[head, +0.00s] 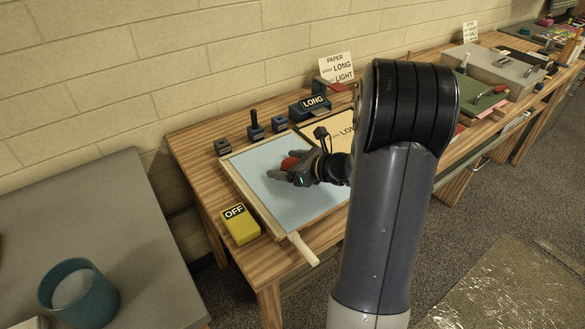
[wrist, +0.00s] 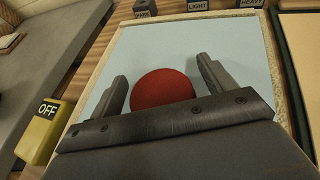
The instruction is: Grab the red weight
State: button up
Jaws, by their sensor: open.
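The red weight (wrist: 162,90) looks round and lies over the light blue sheet of the tray. It also shows in the head view (head: 290,163), partly hidden by my gripper. My gripper (head: 280,176) is open over the tray. In the wrist view my gripper (wrist: 160,85) has one finger on each side of the red weight, with a visible gap on both sides. The lower part of the weight is hidden behind the gripper's body. The tray (head: 240,187) has a pale wooden rim.
A yellow OFF block (head: 240,225) stands at the tray's near left. Small dark blocks (head: 255,127) and a LONG box (head: 310,107) stand behind the tray. A paper sign (head: 336,68) is at the back. A grey table (head: 120,220) with a teal cup (head: 85,298) is at left.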

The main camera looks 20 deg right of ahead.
jog(key=c, duration=1.4)
jog(key=shift+r, duration=0.1)
